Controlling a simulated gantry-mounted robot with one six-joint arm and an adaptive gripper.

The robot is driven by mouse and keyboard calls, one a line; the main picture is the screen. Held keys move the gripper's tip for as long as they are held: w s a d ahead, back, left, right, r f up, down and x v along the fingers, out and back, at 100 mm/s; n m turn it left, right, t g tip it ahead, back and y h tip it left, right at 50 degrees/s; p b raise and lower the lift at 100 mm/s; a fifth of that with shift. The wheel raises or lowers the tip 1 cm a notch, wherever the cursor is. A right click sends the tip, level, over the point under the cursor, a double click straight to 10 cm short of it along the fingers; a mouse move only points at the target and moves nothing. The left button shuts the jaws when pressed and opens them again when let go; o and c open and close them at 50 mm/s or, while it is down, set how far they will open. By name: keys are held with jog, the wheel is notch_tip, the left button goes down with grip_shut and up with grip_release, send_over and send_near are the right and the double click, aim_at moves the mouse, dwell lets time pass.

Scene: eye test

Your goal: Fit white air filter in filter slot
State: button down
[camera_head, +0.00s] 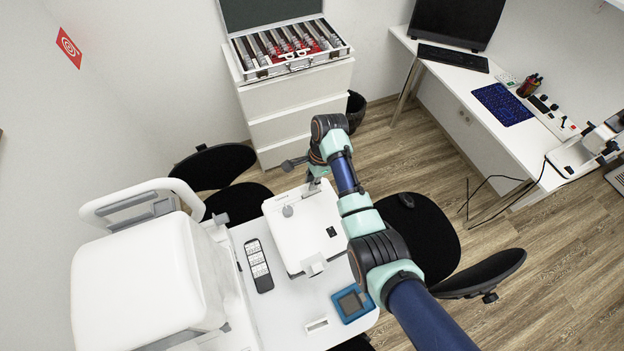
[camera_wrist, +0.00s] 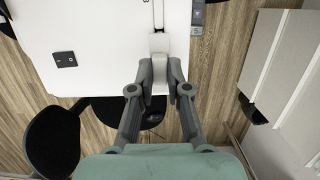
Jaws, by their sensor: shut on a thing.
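My gripper (camera_head: 313,181) is at the far edge of a white boxy device (camera_head: 305,235) on the white table. In the wrist view its two grey fingers (camera_wrist: 160,72) are closed on a small white block (camera_wrist: 159,43) at the device's edge. I take this block to be the white air filter; the fingers hide part of it. The device also shows in the wrist view (camera_wrist: 100,30), with a black switch. I cannot make out the filter slot for certain, nor how the block sits relative to it.
A blue-framed square box (camera_head: 352,303), a small white slotted piece (camera_head: 316,325) and a dark remote-like object (camera_head: 259,266) lie on the table. A large white machine (camera_head: 150,280) stands at left. Black chairs (camera_head: 425,235) surround the table. An open lens case (camera_head: 290,50) sits on drawers behind.

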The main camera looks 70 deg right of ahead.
jog(key=shift+s+d+b+x, duration=0.15)
jog(key=shift+b+x, duration=0.4)
jog(key=shift+x, duration=0.5)
jog(key=shift+s+d+b+x, duration=0.15)
jog(key=shift+b+x, duration=0.4)
jog(key=shift+x, duration=0.45)
jog(key=shift+f, duration=0.1)
jog(key=c, duration=1.1)
grip_release()
jog(key=shift+o, duration=0.2)
jog(key=v, duration=0.7)
jog(key=shift+r, duration=0.3)
